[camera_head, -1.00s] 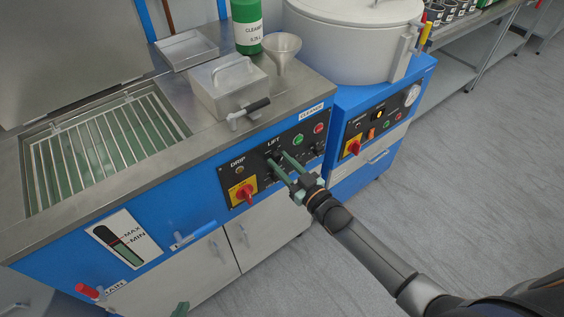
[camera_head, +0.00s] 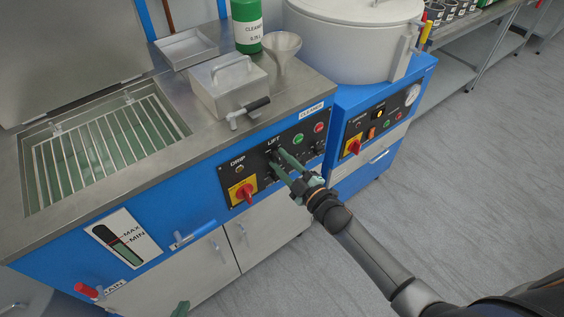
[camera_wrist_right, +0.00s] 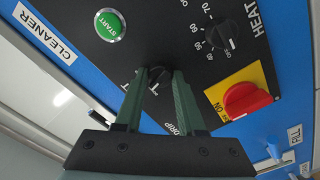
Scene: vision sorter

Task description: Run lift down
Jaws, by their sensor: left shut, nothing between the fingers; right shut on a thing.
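The blue cleaner cabinet has a black control panel (camera_head: 310,131) with a LIFT label above a small black lift switch (camera_wrist_right: 153,78). My right gripper (camera_head: 278,157) reaches the panel under that label. In the right wrist view its green fingers (camera_wrist_right: 158,75) close around the lift switch, which they partly hide. Only a green tip of my left gripper (camera_head: 180,309) shows at the bottom edge, shut and away from the panel.
A red knob on a yellow plate (camera_head: 244,191) is left of my right gripper. Green (camera_head: 298,139) and red (camera_head: 318,127) buttons are to the right. A lidded metal box (camera_head: 228,88), a funnel (camera_head: 283,50) and a cleaner bottle (camera_head: 247,25) stand on top.

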